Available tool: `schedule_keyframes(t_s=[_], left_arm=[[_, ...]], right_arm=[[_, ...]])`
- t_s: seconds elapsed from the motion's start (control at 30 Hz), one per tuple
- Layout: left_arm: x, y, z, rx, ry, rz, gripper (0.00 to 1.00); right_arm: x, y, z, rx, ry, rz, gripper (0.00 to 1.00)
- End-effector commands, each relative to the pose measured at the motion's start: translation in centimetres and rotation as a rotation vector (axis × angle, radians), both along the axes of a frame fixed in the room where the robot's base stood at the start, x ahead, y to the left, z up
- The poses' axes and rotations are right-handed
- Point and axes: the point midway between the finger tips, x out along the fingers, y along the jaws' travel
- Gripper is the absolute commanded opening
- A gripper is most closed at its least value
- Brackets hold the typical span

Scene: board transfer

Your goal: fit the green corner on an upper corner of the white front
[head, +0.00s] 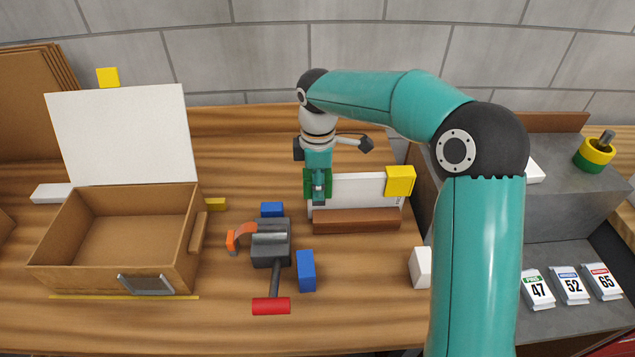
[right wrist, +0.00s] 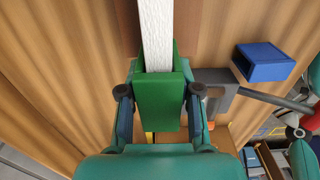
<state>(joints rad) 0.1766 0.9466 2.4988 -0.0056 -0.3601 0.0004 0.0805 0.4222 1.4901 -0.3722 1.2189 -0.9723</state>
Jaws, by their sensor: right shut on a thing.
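The white front (head: 360,189) stands upright behind a brown wooden block (head: 356,221) on the workbench. A yellow corner (head: 400,181) sits on its upper right corner. My right gripper (head: 318,187) is shut on the green corner (head: 328,184) at the upper left corner of the white front. In the right wrist view the green corner (right wrist: 160,101) lies between the two fingers, and the edge of the white front (right wrist: 156,35) runs into its slot. Whether it is fully seated cannot be told. My left gripper is not in view.
A wooden drawer box (head: 125,233) with a tall white panel (head: 125,135) stands at left. A dark clamp (head: 271,243) with a red handle and blue blocks (head: 306,270) lie left of the front. A white block (head: 421,267) is at right. Bare bench lies in front.

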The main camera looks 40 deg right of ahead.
Motion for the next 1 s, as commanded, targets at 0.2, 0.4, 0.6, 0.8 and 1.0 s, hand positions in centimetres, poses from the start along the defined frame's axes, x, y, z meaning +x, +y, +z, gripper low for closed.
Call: schedule_keyframes(t_s=[0.2, 0.4, 0.6, 0.8, 1.0], left_arm=[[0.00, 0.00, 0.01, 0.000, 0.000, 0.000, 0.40], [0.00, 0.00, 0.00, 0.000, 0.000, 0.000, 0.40], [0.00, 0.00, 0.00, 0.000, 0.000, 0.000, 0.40], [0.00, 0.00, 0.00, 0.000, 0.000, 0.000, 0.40], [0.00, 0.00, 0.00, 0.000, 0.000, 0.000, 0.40]], right_arm=[[0.00, 0.00, -0.01, 0.000, 0.000, 0.000, 0.10], [-0.01, 0.01, -0.05, 0.000, 0.000, 0.000, 0.10], [-0.02, 0.00, -0.25, 0.001, 0.001, 0.000, 0.10], [-0.01, 0.00, -0.28, 0.001, 0.001, 0.000, 0.58], [-0.01, 0.01, -0.27, 0.000, 0.000, 0.000, 0.62]])
